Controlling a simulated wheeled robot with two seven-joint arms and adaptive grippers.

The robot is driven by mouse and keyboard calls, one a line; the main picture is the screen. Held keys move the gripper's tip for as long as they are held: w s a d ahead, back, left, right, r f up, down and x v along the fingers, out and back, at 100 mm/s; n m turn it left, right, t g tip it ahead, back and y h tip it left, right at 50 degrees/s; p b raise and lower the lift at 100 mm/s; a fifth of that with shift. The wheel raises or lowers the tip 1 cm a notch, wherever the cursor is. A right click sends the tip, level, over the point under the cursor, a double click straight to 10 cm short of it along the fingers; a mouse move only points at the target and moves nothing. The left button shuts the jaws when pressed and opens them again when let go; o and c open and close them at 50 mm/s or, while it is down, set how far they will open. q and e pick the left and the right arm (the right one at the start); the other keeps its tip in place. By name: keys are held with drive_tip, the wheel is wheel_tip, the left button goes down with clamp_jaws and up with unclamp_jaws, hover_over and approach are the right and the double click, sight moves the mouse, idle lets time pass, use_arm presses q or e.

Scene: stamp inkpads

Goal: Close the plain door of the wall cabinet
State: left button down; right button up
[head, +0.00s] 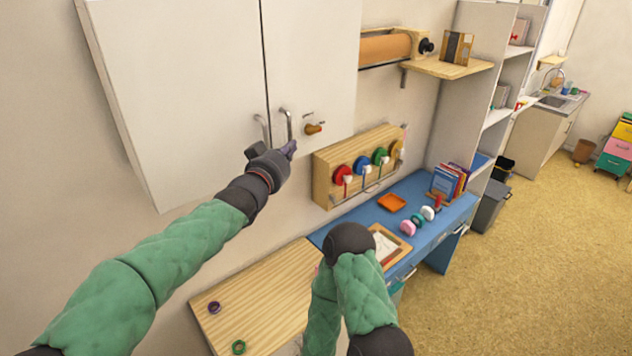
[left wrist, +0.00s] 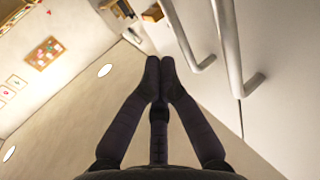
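The white wall cabinet has two doors side by side, a left door (head: 180,80) and a right door (head: 312,60), with a dark seam between them. Each door has a grey bar handle: the left handle (head: 263,127) and the right handle (head: 288,124). An orange-brown knob-like piece (head: 313,128) is on or beside the right door, so the left door looks the plainer. Both doors look nearly flush; I cannot tell whether one stands slightly ajar. My left gripper (head: 291,149) is just below the handles, fingertips together and empty in the left wrist view (left wrist: 160,72). My right gripper is not visible.
Below the cabinet are a wooden stamp rack (head: 325,190) with coloured round pads, a blue desk (head: 455,215) with stamps and books, and a light wooden board (head: 255,300). A wooden shelf (head: 445,68) is to the right.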

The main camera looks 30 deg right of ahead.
use_arm(q)
drive_tip(key=s+d+b, duration=0.1)
drive_tip(key=s+b, duration=0.3)
drive_tip(key=s, duration=0.7)
drive_tip(key=shift+d, duration=0.35)
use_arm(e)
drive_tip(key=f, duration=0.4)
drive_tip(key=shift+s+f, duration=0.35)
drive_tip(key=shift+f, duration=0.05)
use_arm(q)
drive_tip(key=shift+s+r, duration=0.1)
drive_tip(key=shift+r, duration=0.05)
